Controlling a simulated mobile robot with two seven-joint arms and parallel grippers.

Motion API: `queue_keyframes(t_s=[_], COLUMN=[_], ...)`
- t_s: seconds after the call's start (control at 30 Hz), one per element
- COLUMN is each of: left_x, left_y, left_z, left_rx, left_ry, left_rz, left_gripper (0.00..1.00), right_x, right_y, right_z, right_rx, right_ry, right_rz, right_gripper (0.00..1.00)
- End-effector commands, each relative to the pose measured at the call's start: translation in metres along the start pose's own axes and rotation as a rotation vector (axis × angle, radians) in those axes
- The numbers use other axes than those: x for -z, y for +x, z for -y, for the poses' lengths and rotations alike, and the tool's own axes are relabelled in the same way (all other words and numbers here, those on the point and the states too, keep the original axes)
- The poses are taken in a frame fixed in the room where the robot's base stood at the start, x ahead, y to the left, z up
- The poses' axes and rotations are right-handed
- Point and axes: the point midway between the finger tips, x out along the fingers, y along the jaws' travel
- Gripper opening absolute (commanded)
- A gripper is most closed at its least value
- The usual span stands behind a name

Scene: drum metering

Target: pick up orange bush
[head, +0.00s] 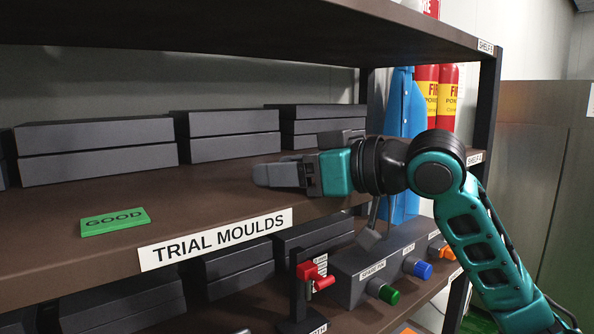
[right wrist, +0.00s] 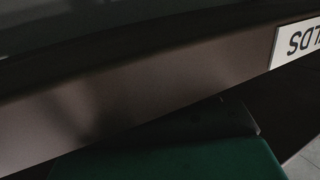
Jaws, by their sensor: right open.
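The orange bush (head: 442,251) is the rightmost of three coloured round pieces on the front of a grey block (head: 352,287) on the lower shelf. It is small and only partly visible beside my right arm. My right gripper (head: 264,175) is open and empty. It points left at the front of the upper shelf, above and to the left of the orange bush and well apart from it. The right wrist view does not show the bush. My left gripper is not in view.
A blue piece (head: 422,270) and a green piece (head: 389,293) sit beside the bush. A red clamp-like stand (head: 309,283) is left of the block. The upper shelf edge (right wrist: 150,110) fills much of the right wrist view. Dark moulds (head: 95,150) line the upper shelf.

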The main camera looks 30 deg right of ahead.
Motion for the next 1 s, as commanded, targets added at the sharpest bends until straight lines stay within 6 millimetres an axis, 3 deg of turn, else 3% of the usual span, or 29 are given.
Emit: queue_keyframes(t_s=[0.13, 0.7, 1.0], left_x=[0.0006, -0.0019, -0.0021], left_y=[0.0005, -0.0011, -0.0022], left_z=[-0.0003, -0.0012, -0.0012], left_rx=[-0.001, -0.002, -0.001], left_ry=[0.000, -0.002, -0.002], left_rz=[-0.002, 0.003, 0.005], left_gripper=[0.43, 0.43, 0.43], right_x=[-0.0001, -0.0002, 0.0020], right_y=[-0.0001, -0.0004, -0.0008], right_z=[-0.0001, -0.0001, -0.0002], right_rx=[0.000, 0.000, 0.000], right_ry=[0.000, 0.000, 0.000], right_rz=[0.000, 0.000, -0.001], right_gripper=[0.56, 0.01, 0.00])
